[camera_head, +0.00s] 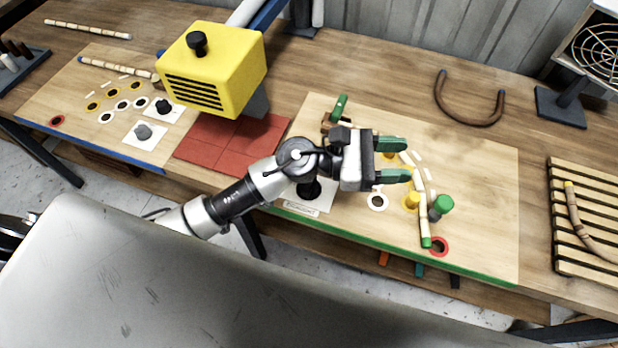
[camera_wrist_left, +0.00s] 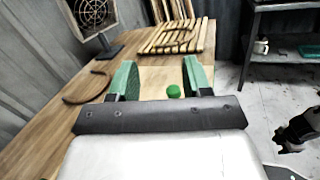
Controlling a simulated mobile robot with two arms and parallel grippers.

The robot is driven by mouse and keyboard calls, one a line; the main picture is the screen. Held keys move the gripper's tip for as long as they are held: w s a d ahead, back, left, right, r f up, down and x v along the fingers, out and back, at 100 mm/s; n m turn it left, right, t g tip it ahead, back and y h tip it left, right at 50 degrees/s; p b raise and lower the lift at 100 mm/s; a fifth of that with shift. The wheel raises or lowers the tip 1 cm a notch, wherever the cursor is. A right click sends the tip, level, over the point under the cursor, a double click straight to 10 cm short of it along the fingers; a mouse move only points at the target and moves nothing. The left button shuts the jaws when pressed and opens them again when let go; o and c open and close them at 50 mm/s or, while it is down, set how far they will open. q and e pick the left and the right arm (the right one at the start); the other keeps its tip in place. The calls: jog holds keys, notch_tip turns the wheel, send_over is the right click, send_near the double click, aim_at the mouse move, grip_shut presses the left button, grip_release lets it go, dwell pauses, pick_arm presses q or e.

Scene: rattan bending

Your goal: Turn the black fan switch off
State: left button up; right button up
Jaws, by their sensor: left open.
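A black knob (camera_head: 310,189) stands on a white labelled plate (camera_head: 300,207) at the front of the right-hand board, partly hidden by my left arm. Another black knob (camera_head: 163,105) sits on a white plate on the left-hand board. Which of them is the fan switch I cannot tell. The fan (camera_head: 598,52) with its round grille is at the far right, and it also shows in the left wrist view (camera_wrist_left: 88,14). My left gripper (camera_head: 400,160) is open and empty, its green fingers above the right-hand board, to the right of the nearer black knob.
A yellow box (camera_head: 213,68) with a black top knob stands left of my arm. Green and yellow pegs (camera_head: 440,206) stand under and right of the gripper. A bent brown rod (camera_head: 470,119) lies behind. A slatted rack (camera_head: 575,170) is at right. A dark shape (camera_wrist_left: 298,131) may be my right gripper.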

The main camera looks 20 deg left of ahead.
pick_arm(q)
notch_tip(320, 180, down, 5)
jog(key=s+m+g+y, duration=0.2)
jog(key=m+g+y, duration=0.3)
jog(key=m, duration=0.5)
jog(key=m+y+p, duration=0.1)
jog(key=m+y, duration=0.9)
jog(key=y, duration=0.3)
send_over(309, 186)
jog(key=w, duration=0.1)
notch_tip(309, 186, down, 6)
notch_tip(309, 186, down, 9)
jog(key=p, duration=0.3)
jog(key=shift+a, duration=0.15)
jog(key=shift+f, duration=0.6)
jog(key=c, duration=0.9)
grip_shut()
